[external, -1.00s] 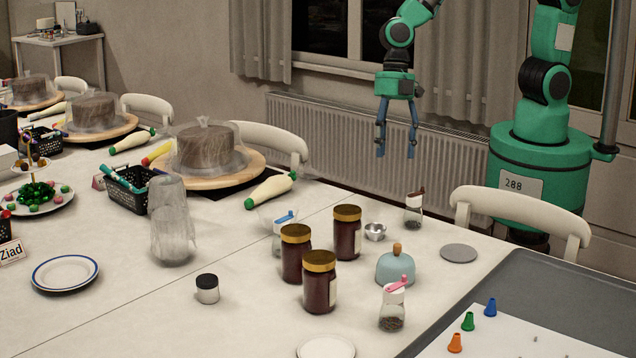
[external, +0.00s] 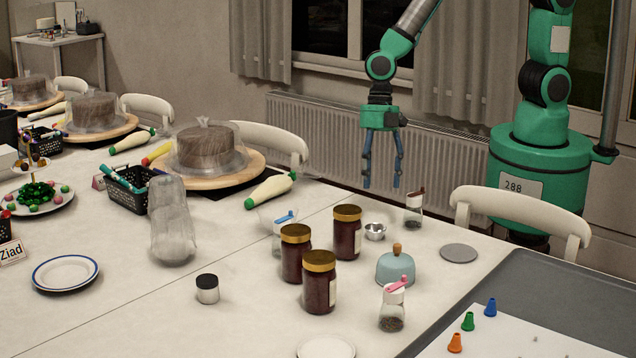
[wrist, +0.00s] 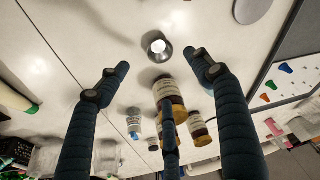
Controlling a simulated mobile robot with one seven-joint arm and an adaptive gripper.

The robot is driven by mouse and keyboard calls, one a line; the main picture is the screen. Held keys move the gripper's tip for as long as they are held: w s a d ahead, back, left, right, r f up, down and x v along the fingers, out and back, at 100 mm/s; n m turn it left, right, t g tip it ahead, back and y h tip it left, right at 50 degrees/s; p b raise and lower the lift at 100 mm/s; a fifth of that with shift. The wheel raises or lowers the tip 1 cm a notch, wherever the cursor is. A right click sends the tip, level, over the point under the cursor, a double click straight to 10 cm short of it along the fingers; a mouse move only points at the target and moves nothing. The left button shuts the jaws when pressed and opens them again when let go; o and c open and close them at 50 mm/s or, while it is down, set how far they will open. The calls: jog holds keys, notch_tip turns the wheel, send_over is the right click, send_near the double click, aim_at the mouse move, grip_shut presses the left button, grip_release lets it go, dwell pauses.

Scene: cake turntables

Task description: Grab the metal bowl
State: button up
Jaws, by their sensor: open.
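The metal bowl (external: 375,231) is small and silvery. It sits upright on the white table, just behind and right of a brown jar. In the wrist view the bowl (wrist: 158,47) lies beyond my fingertips, near the middle between them. My gripper (external: 382,184) is open and empty, pointing down above the table's far side, higher than the bowl and apart from it. In the wrist view its blue fingers (wrist: 150,72) are spread wide.
Several brown jars with gold lids (external: 347,231) stand in front of the bowl, one close beside it. A shaker (external: 413,212) stands to its right, and a blue dome (external: 395,266) with a wooden knob in front. A grey disc (external: 459,253) lies flat farther right.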

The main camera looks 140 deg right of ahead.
jog(key=b, duration=0.1)
send_near(375, 233)
jog(key=f, duration=0.1)
jog(key=s+f, duration=0.1)
jog(key=d+f, duration=0.1)
jog(key=shift+s, duration=0.3)
jog(key=shift+b+x, duration=0.75)
jog(key=shift+x, duration=1.85)
jog(key=shift+c, duration=0.5)
jog(key=c, duration=1.2)
